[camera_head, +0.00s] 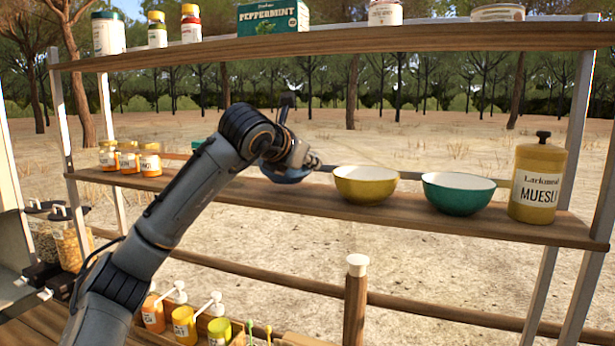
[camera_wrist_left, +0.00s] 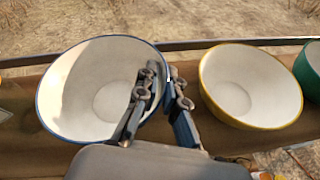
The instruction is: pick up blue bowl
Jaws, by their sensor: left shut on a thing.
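The blue bowl (camera_wrist_left: 70,90), with a white inside and a blue rim, fills the left of the left wrist view. In the head view only a small part of the blue bowl (camera_head: 283,177) shows beneath my gripper. My left gripper (camera_wrist_left: 162,88) is shut on the bowl's right wall, one finger inside and one outside. In the head view the left gripper (camera_head: 297,158) is at the middle shelf, mostly hidden by my arm. Whether the bowl touches the shelf is unclear. My right gripper is not in view.
On the middle shelf (camera_head: 290,196), a yellow bowl (camera_head: 365,186) stands close to the right of the blue one. A teal bowl (camera_head: 458,194) and a muesli canister (camera_head: 537,180) stand further right. Several small jars (camera_head: 129,158) stand left. The upper shelf (camera_head: 330,40) runs above.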

